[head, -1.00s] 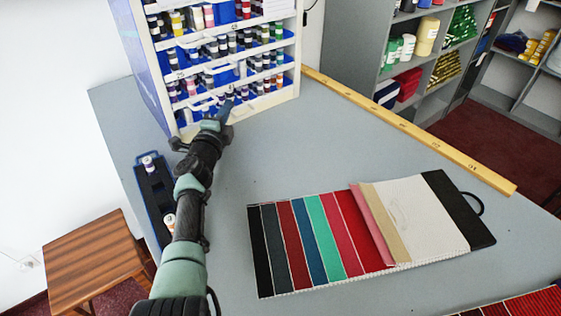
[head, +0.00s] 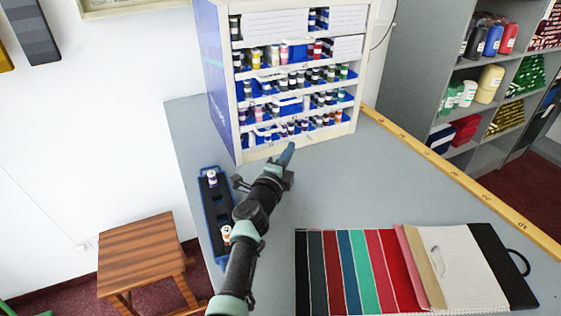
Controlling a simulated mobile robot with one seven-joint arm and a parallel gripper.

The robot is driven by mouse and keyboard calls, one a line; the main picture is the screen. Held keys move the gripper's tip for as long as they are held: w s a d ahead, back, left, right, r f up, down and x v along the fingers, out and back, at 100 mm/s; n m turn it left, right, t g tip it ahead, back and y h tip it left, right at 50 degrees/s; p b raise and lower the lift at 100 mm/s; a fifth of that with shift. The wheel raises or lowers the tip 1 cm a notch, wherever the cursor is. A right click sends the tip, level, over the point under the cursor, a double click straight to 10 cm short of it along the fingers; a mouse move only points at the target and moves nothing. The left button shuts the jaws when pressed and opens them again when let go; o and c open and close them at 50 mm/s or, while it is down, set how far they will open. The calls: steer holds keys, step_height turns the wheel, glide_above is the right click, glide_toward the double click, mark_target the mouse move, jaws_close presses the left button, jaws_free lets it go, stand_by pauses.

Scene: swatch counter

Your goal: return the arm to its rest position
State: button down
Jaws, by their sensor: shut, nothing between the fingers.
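My arm reaches up from the bottom of the head view over the left part of the grey counter (head: 350,190). My gripper (head: 287,155) is at its far end, in front of the lowest shelf of the thread rack (head: 213,70). It is small and partly seen edge-on, with its blue fingers together and nothing held. I cannot tell whether it touches the rack; it appears just short of it.
A blue tray (head: 216,198) with two small spools stands left of my arm. A fabric swatch book (head: 380,270) lies open at front right. A wooden ruler (head: 470,184) runs along the far right edge. A wooden stool (head: 140,245) stands at left. Mid-counter is clear.

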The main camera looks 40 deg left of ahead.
steer(key=p+v, duration=0.3)
steer(key=v, duration=0.2)
steer(key=shift+s+r, duration=0.1)
steer(key=shift+s+d+f, duration=0.25)
steer(key=shift+s+d, duration=0.1)
steer(key=shift+s, duration=0.25)
steer(key=w+d+r+n+t+y, duration=0.1)
steer(key=d+r+n+t, duration=0.15)
steer(key=d+r, duration=0.65)
steer(key=w+d+r+n+t+y, duration=0.15)
steer(key=r+n, duration=0.25)
steer(key=r, duration=1)
steer(key=w+d+r+n+t, duration=0.1)
steer(key=d+r+n+t, duration=0.15)
steer(key=d+r, duration=0.7)
steer(key=s+d+r+n+t+h, duration=0.4)
steer(key=s+d+r+h, duration=0.5)
steer(key=s+d+r, duration=0.9)
step_height(320, 180, up, 3)
steer(key=shift+d+f+n, duration=0.15)
steer(key=shift+d+n, duration=0.05)
steer(key=shift+n, duration=0.1)
